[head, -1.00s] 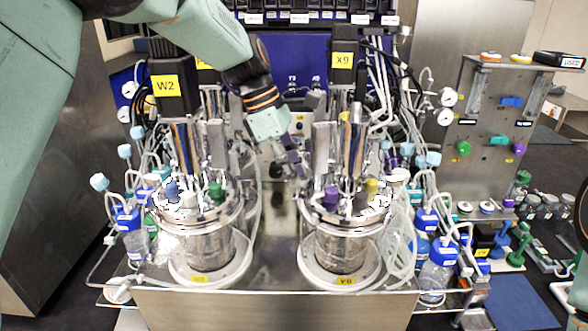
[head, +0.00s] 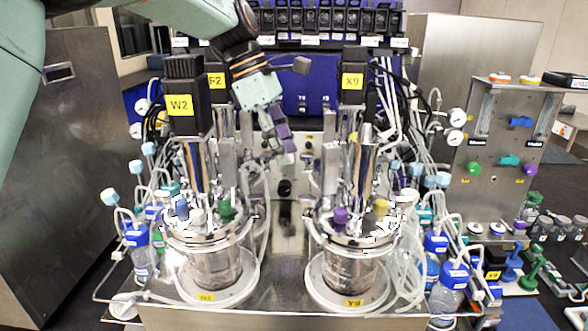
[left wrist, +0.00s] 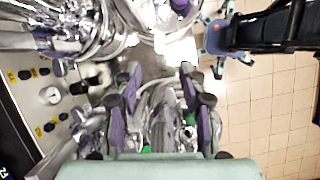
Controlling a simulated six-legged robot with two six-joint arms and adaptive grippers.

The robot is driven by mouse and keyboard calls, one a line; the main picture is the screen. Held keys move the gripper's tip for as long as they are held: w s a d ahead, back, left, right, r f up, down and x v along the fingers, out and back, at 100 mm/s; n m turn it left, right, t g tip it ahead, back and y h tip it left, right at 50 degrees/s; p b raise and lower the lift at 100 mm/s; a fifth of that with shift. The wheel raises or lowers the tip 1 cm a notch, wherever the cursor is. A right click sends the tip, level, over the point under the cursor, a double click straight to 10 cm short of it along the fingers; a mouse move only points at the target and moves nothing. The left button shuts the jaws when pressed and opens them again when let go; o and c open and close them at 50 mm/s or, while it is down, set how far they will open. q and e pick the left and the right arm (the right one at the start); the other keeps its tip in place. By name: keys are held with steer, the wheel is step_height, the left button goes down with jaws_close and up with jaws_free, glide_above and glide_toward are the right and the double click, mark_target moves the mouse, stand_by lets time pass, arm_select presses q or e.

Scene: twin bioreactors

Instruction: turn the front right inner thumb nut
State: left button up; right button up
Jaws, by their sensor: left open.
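The right-hand vessel (head: 352,268) stands on the steel bench, its metal lid carrying a purple cap (head: 340,215) and a yellow cap (head: 381,207). The front right inner thumb nut is too small to pick out among the lid fittings. My left gripper (head: 285,148), teal with purple finger pads, is open and empty. It hangs above and between the two vessels, apart from the lids. In the left wrist view the two fingers (left wrist: 160,88) are spread with tubing and shiny metal below them, and a purple cap (left wrist: 180,5) shows at the top edge. My right gripper is not seen.
The left-hand vessel (head: 212,267) has blue, white and green caps. Tall motor heads marked W2 (head: 180,105) and X9 (head: 352,80) rise behind the lids. Hoses and bottles (head: 450,285) crowd both sides. The steel bench (head: 280,255) is clear between the vessels.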

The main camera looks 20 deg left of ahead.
arm_select(q)
steer(key=shift+v, duration=1.15)
steer(key=shift+d, duration=0.1)
